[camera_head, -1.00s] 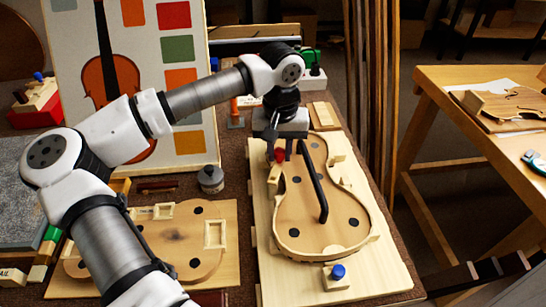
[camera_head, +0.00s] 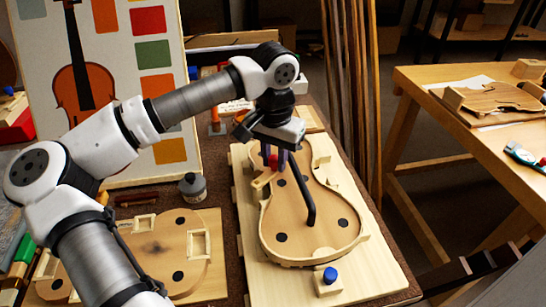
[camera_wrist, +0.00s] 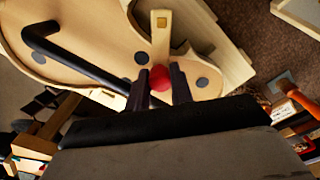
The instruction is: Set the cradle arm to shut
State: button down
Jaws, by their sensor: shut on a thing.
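The violin-shaped wooden cradle (camera_head: 325,232) lies on a pale board (camera_head: 285,275) on the bench. A short wooden arm (camera_head: 262,181) with a red knob (camera_head: 273,161) sits at its upper left edge, slanting down to the left. My gripper (camera_head: 275,162) is over the cradle with its fingers on either side of the knob, shut on it. In the wrist view the red knob (camera_wrist: 160,78) is between my dark fingers, and the wooden arm (camera_wrist: 161,38) runs away from it across the cradle's rim. The fingers partly hide the knob.
A bent black rod (camera_head: 305,190) stands over the cradle, close to the right of my gripper. A blue knob (camera_head: 330,275) is at the board's front. A grey-lidded jar (camera_head: 192,187) and another wooden form (camera_head: 155,250) lie left. Tall wood strips (camera_head: 350,100) stand behind right.

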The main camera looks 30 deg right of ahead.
dwell(0.3)
jog(key=c, duration=1.2)
grip_release()
